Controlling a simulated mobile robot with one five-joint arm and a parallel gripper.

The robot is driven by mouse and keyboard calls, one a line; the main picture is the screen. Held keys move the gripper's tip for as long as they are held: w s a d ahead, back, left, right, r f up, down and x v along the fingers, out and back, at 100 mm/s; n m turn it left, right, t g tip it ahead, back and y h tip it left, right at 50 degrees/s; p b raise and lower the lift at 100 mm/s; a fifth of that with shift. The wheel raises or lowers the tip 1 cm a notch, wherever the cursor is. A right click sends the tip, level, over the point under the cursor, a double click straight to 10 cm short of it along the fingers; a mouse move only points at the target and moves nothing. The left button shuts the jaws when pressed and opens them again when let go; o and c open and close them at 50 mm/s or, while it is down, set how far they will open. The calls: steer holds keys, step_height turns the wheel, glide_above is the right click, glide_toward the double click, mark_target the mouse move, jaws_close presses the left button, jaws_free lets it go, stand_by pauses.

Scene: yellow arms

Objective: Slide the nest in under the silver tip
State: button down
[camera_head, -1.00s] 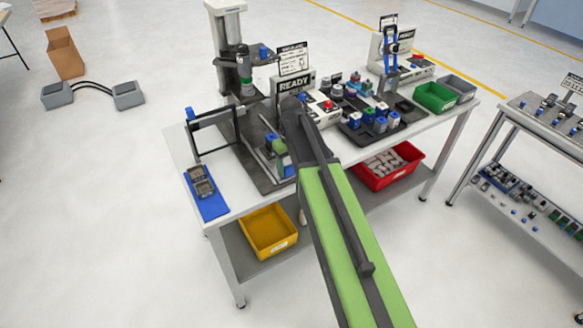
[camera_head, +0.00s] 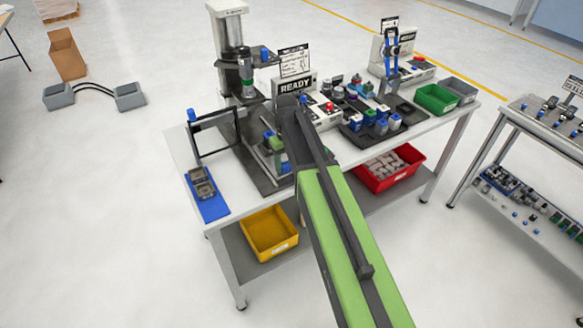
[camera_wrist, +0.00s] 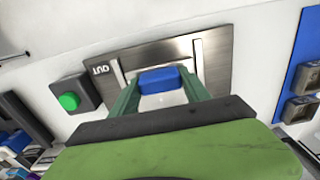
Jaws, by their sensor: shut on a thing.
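My gripper (camera_wrist: 160,92) has its two teal fingers on either side of a blue block (camera_wrist: 158,79), which looks like the nest's handle, and is shut on it. The block sits over a bright metal plate (camera_wrist: 215,62) marked OUT. In the head view the gripper (camera_head: 277,152) is low over the front of the press base and partly hidden by my arm. The nest's body cannot be made out clearly. The press (camera_head: 232,48) stands behind it, with the silver tip (camera_head: 247,93) low on its ram, below a green band.
A box with a green button (camera_wrist: 68,101) is left of the plate. A blue mat (camera_head: 213,208) with grey parts lies at the table's left end. A black frame (camera_head: 211,118) stands behind it. A READY sign box (camera_head: 296,86) and a parts tray (camera_head: 375,128) are to the right.

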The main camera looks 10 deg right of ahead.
steer(key=w+a, duration=0.1)
steer(key=w, duration=0.4)
steer(key=w+a, duration=0.2)
steer(key=w, duration=0.3)
steer(key=w+a, duration=0.2)
steer(key=w, duration=0.3)
steer(key=shift+w, duration=0.4)
steer(key=c, duration=0.5)
jaws_free()
steer(key=shift+w, duration=0.1)
step_height(320, 180, up, 18)
steer(key=p, duration=1.7)
steer(key=shift+f, duration=0.25)
